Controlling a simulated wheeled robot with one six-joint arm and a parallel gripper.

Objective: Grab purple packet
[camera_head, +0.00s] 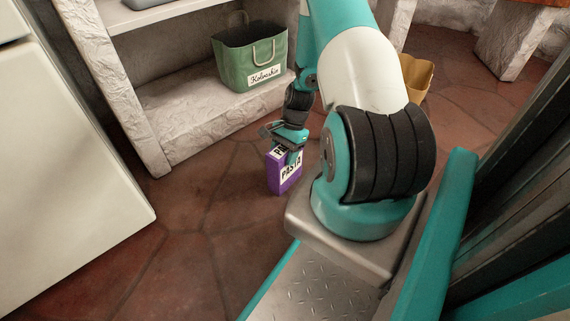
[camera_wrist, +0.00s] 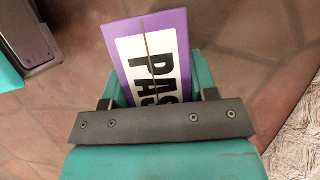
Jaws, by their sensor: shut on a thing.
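The purple packet (camera_head: 285,175) has a white label reading "PASTA". In the head view it is upright, close above or on the tiled floor; I cannot tell which. My gripper (camera_head: 288,146) is at its top and shut on it. In the wrist view the packet (camera_wrist: 118,55) sits between the fingers of my gripper (camera_wrist: 158,92), and its lower part in the picture is hidden behind the gripper's dark bar.
A green basket (camera_head: 232,65) with a handle and a name label stands on the low stone shelf (camera_head: 190,100) behind. A yellow container (camera_head: 416,75) is beyond my arm. A white cabinet (camera_head: 60,180) stands at the left. The brown tiled floor (camera_head: 190,240) in front is clear.

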